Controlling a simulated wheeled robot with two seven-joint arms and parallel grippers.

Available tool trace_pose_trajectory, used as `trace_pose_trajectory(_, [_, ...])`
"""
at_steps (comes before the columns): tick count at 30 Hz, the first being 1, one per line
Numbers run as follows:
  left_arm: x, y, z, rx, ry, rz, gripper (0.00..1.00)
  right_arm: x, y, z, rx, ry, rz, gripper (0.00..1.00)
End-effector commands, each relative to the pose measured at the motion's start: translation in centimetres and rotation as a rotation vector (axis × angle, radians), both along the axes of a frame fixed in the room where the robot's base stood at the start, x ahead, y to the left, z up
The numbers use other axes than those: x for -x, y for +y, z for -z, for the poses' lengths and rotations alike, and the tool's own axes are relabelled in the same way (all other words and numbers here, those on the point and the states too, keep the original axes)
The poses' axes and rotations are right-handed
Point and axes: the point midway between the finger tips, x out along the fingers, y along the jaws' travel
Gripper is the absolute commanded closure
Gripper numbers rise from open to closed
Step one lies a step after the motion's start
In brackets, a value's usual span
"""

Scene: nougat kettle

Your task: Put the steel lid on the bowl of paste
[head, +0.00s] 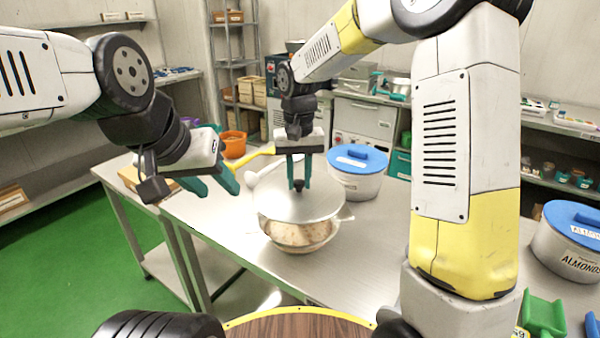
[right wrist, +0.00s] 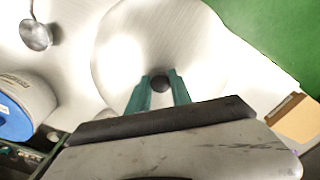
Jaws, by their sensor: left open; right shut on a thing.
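The steel lid (head: 318,207) is a round shiny disc with a dark knob (head: 298,185). My right gripper (head: 297,180) is shut on the knob from above. The right wrist view shows the knob between the green fingertips (right wrist: 161,84) and the lid (right wrist: 205,45) beyond them. The bowl of paste (head: 300,236) stands on the steel table, with lumpy beige paste showing at its front. The lid is over the bowl and hides its back part; I cannot tell whether they touch. My left gripper (head: 212,187) is open and empty, left of the bowl.
A white tub with a blue lid (head: 357,172) stands behind the bowl to the right. An almonds tub (head: 568,240) and a green scoop (head: 543,315) are at the right.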

Motion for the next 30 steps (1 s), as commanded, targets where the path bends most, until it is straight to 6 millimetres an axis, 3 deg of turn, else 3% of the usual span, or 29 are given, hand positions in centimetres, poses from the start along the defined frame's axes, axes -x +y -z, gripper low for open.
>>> trace_pose_trajectory(18, [0.0,0.0,0.0,0.0,0.0,0.0,0.56,0.0,-0.1,5.5,0.001,0.001,0.001,1.0])
trace_pose_trajectory(30, [0.0,0.0,0.0,0.0,0.0,0.0,0.56,0.0,0.0,6.3,0.0,-0.001,0.002,1.0])
